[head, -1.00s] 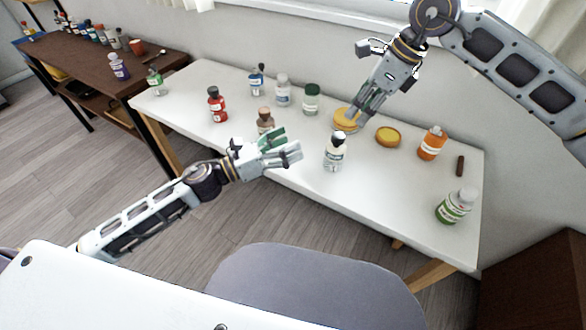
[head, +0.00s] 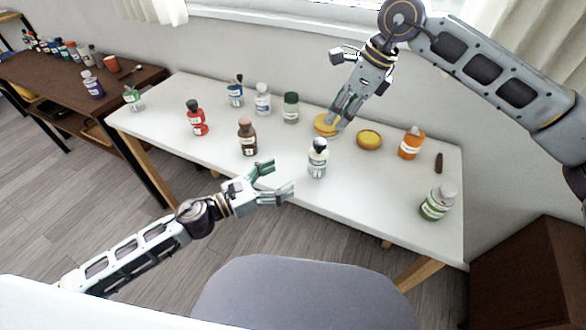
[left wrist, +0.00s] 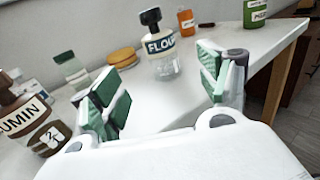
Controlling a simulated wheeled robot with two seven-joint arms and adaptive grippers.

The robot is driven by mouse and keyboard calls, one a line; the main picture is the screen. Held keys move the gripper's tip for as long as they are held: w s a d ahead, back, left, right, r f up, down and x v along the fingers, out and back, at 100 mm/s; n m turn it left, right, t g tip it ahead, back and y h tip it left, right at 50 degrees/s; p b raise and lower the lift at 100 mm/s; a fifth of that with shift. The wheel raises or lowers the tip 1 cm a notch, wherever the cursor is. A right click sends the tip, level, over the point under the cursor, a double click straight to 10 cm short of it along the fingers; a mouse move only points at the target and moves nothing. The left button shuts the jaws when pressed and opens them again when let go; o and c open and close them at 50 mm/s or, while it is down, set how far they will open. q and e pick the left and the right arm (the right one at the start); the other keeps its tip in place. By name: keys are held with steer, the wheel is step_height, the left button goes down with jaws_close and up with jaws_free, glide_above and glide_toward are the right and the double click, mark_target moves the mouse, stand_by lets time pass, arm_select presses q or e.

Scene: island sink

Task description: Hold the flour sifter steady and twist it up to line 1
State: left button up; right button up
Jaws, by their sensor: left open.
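The flour sifter (head: 317,160) is a clear jar with a dark top and a FLOUR label. It stands upright near the table's front edge, and in the left wrist view the sifter (left wrist: 163,55) is beyond and between the fingers. My left gripper (head: 278,180) is open and empty, in front of the table edge and to the lower left of the sifter, not touching it. My right gripper (head: 340,118) points down beside a yellow round lid or dish (head: 326,125) behind the sifter; its fingertips are too small to judge. Any line marks on the sifter are unreadable.
A brown cumin bottle (head: 248,138) stands left of the sifter. A second yellow round dish (head: 369,140), an orange bottle (head: 411,144) and a green-labelled jar (head: 437,202) stand to the right. A grey chair (head: 290,290) is in front of the white table (head: 380,190).

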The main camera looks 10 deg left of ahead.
mark_target(319, 158)
arm_select(q)
steer(key=shift+w+d, duration=0.1)
steer(key=shift+d, duration=0.05)
steer(key=shift+x, duration=6.7)
steer(key=c, duration=1.2)
